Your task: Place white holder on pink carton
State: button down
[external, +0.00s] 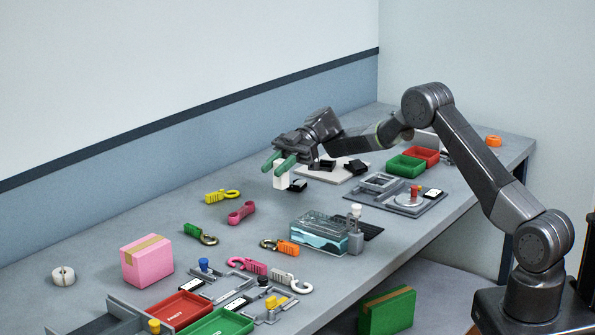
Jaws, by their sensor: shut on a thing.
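The white holder (281,181) is a small upright pale block between the green fingertips of my gripper (279,163), near the back wall. My gripper is shut on it. The fingers hide its upper part, and I cannot tell whether its base touches the table. The pink carton (147,265) is a box with a tan tape strip over its top. It stands on the table at the front left, well away from my gripper, and its top is bare.
Yellow (222,197), magenta (241,213), green (200,233) and orange (280,246) hooks or straps lie between gripper and carton. A clear water tank (320,232) stands right of them. A white roll (63,276) lies left of the carton; red and green trays (180,309) are in front.

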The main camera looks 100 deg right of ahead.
jog(key=w+a+r+m+t+h+p, duration=0.1)
jog(key=w+a+r+m+h+p, duration=0.15)
jog(key=w+a, duration=0.65)
jog(key=w+a+r+m+t+h+p, duration=0.1)
jog(key=w+a+r+m+t+h, duration=0.25)
jog(key=w, duration=0.85)
jog(key=w+a+r+m+g+h+p, duration=0.1)
jog(key=w+a+r+m+h+p, duration=0.2)
jog(key=w+a, duration=0.7)
jog(key=h+b, duration=0.1)
jog(key=b, duration=0.5)
send_over(147, 240)
jog(key=shift+t, duration=0.25)
notch_tip(147, 240, down, 10)
jog(key=shift+f, duration=0.1)
jog(key=shift+f, duration=0.2)
jog(key=c, duration=1.1)
grip_release()
